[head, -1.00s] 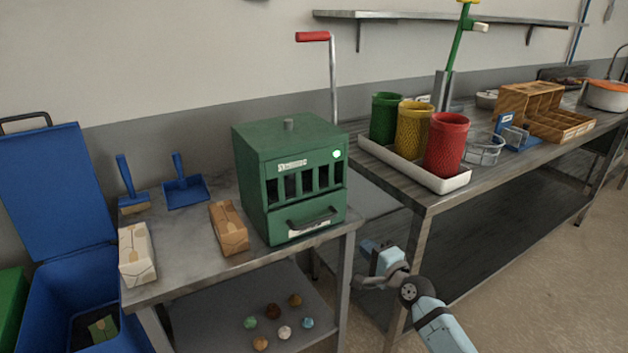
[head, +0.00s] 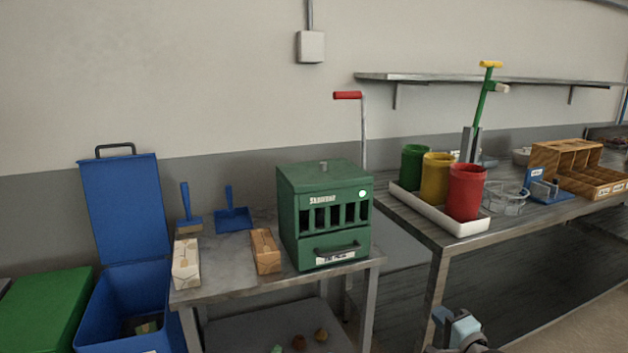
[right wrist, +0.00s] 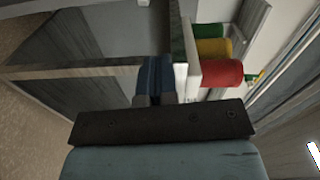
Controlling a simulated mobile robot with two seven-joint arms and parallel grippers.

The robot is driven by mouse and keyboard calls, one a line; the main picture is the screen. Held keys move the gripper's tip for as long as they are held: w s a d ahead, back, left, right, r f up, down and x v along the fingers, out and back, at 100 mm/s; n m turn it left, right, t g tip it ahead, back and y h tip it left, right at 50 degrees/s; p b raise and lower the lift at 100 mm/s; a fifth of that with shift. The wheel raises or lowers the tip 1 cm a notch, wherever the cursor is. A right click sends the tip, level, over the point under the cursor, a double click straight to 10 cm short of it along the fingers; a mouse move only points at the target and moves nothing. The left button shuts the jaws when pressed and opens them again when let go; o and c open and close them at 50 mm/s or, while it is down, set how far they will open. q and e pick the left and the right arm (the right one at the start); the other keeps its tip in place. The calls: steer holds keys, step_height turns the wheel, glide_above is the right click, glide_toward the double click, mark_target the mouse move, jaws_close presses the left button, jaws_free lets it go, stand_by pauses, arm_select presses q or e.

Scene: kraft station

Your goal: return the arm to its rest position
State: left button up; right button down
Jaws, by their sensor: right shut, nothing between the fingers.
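My right arm (head: 463,330) shows only in part at the bottom edge of the head view, in front of the right workbench's leg. In the right wrist view my right gripper (right wrist: 155,98) is shut, with its two fingers together and nothing between them. It is apart from the workbench and the cups. My left arm and gripper are not in view.
The left table (head: 215,288) holds a green machine (head: 325,215), two cartons, a brush and a dustpan. A blue bin (head: 120,300) stands open beside it. The right workbench (head: 440,243) carries a white tray (head: 465,228) with green, yellow and red cups. Open floor lies at right.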

steer(key=d+r+n+h, duration=0.2)
steer(key=d, duration=1.1)
steer(key=s+a+f+n+g, duration=0.2)
steer(key=s+a+f+n, duration=0.25)
steer(key=s+f, duration=0.35)
steer(key=s+a+f+n+g, duration=0.2)
steer(key=s+a+f+n, duration=0.3)
steer(key=s, duration=0.5)
steer(key=s+a+f+n+g, duration=0.1)
steer(key=s+a+f+n, duration=0.1)
steer(key=s+n, duration=0.5)
steer(key=s+a+f+n+g, duration=0.2)
steer(key=s+n, duration=0.1)
steer(key=s, duration=0.9)
steer(key=w+a+r+m+t, duration=0.2)
steer(key=a+m, duration=0.3)
steer(key=a, duration=0.6)
arm_select(q)
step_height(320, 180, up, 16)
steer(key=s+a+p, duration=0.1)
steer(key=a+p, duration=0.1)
steer(key=p, duration=2.2)
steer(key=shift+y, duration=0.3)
arm_select(e)
step_height(320, 180, up, 17)
steer(key=s+d, duration=0.1)
steer(key=shift+d+f+g+h, duration=0.15)
steer(key=shift+d+g+h, duration=0.1)
steer(key=shift+g+h, duration=0.05)
